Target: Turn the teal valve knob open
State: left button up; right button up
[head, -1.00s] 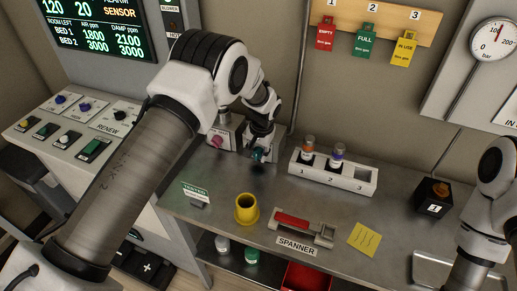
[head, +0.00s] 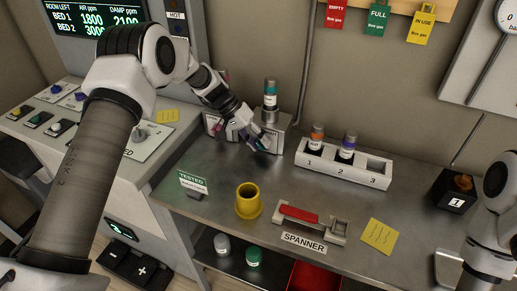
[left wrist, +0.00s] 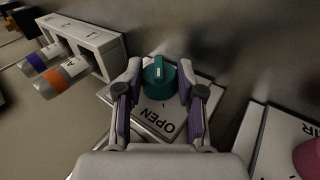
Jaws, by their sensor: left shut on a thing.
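The teal valve knob (left wrist: 158,78) sits on a light plate lettered OPEN (left wrist: 172,122) in the left wrist view. A white mark shows on the knob, on the side away from that lettering. My left gripper (left wrist: 158,86) has one finger on each side of the knob and is shut on it. In the head view my left gripper (head: 256,141) comes down at a slant onto the teal knob (head: 265,143), which is mostly covered by the fingers. My right arm shows at the right edge, but its gripper is out of view.
A teal-banded cylinder (head: 270,92) stands in a grey block just behind the knob. A white rack (head: 343,173) holds two cylinders to the right. A yellow cup (head: 248,203), a tested sign (head: 193,182) and a red-handled spanner (head: 300,214) are in front. A pink knob (left wrist: 308,158) is close by.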

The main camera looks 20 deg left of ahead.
pick_arm(q)
jog(key=shift+f, duration=0.15)
dwell(0.3)
jog(key=o, duration=1.1)
jog(key=shift+o, duration=0.2)
jog(key=v, duration=1.2)
jog(key=shift+a, duration=0.15)
